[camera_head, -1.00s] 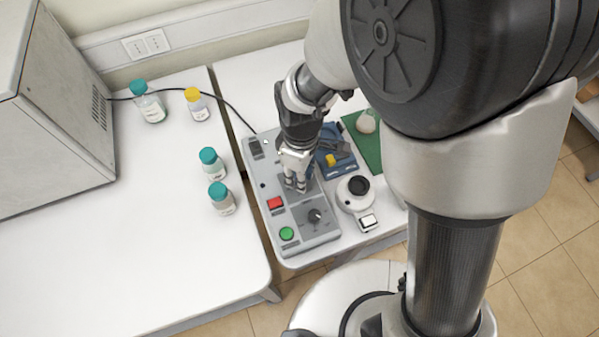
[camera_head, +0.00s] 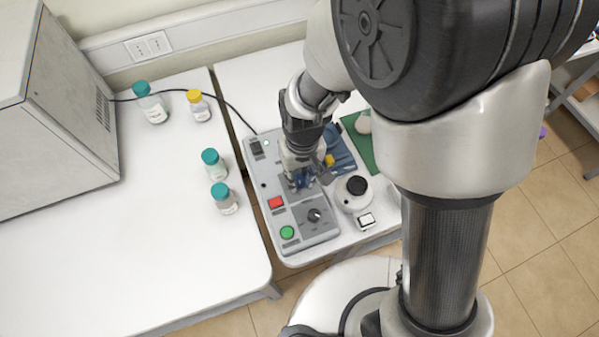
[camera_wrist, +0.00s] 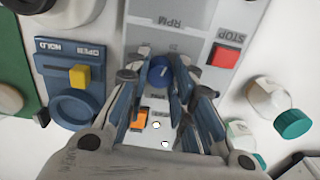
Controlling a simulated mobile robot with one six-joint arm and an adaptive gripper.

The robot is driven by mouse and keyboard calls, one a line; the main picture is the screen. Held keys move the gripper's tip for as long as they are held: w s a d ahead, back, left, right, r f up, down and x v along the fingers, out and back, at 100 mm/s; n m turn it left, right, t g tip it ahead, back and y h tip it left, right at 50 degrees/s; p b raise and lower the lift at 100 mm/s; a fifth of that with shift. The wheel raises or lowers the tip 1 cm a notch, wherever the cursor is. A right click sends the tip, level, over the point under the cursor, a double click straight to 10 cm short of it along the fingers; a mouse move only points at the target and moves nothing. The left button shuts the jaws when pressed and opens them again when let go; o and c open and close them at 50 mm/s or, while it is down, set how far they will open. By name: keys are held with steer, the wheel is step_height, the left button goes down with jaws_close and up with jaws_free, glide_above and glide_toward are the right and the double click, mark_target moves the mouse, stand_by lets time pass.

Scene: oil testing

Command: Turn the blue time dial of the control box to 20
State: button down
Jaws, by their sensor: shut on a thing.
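The control box (camera_head: 281,223) is a grey panel on the white table, with a red STOP button (camera_head: 275,202), a green button (camera_head: 287,232) and a black dial (camera_head: 314,215). The blue time dial (camera_wrist: 160,72) shows between my fingertips in the wrist view. My gripper (camera_wrist: 162,80) points down over the panel and is shut on the blue dial. The fingers cover the dial's sides and most of its scale, so its setting cannot be read.
A blue device with a yellow lever (camera_wrist: 79,76) stands beside the box. A white round device (camera_head: 354,193) is to the right. Several capped bottles (camera_head: 212,163) stand on the left table. A black cable (camera_head: 232,108) runs behind the box.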

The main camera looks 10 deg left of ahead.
mark_target(301, 178)
steer(key=shift+m, duration=0.6)
steer(key=c, duration=1.3)
jaws_free()
steer(key=shift+c, duration=0.2)
step_height(301, 178, up, 12)
steer(key=shift+d, duration=0.2)
